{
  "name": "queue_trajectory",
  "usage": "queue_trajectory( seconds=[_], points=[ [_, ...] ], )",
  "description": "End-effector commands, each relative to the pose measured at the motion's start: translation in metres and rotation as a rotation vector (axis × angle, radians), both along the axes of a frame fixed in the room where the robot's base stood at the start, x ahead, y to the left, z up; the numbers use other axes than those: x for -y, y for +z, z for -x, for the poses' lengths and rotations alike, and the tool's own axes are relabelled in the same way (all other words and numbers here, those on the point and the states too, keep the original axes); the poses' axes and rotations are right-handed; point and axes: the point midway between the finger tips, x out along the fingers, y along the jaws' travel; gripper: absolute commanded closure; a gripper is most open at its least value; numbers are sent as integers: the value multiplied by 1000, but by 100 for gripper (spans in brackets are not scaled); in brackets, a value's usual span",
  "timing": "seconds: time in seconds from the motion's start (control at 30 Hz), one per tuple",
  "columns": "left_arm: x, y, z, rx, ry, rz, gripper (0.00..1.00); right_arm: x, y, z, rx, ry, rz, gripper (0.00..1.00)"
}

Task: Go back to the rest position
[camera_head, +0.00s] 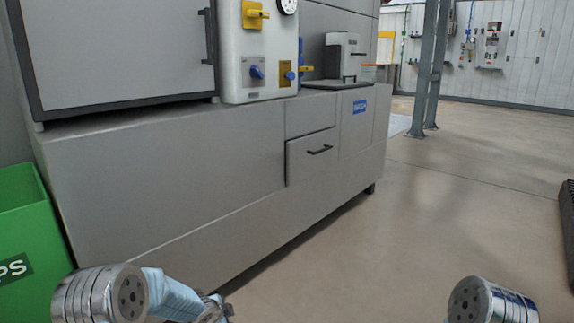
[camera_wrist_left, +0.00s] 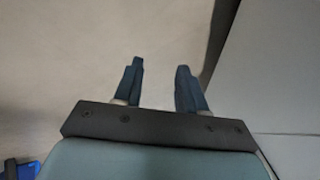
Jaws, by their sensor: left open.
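My left gripper (camera_wrist_left: 159,72) shows in the left wrist view with its two dark blue fingers apart. Nothing is between them, and bare floor lies beyond them. In the head view my left arm comes in at the bottom left, with its far end low in front of the grey cabinet (camera_head: 165,170). The fingers cannot be made out there. Only a rounded metal joint of my right arm shows at the bottom right of the head view. My right gripper is outside both views. No hook can be seen.
A green bin (camera_head: 22,225) stands at the left edge. A white control panel (camera_head: 258,55) with yellow and blue knobs sits on the cabinet. A grey post (camera_head: 428,65) stands farther back. The floor (camera_head: 440,190) right of the cabinet is mostly clear, with a dark object (camera_head: 567,230) at the right edge.

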Motion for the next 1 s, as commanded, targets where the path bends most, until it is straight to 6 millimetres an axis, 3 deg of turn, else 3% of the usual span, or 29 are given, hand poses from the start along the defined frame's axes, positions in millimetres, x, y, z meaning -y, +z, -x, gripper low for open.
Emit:
queue_trajectory(
  seconds=[0.03,0.1,0.23,0.4,0.6,0.7,1.0],
  points=[
    [7,-26,29,-80,78,92,60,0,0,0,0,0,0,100],
    [18,-56,73,-195,220,226,60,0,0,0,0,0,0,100],
    [36,-97,156,-403,515,432,60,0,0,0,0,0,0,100],
    [51,-122,251,-617,884,578,60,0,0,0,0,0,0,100],
    [58,-127,346,-793,1264,627,60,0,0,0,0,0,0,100],
    [59,-86,344,-789,1266,629,60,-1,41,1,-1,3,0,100],
    [62,6,346,-797,1252,622,60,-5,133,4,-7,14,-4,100]
  ],
)
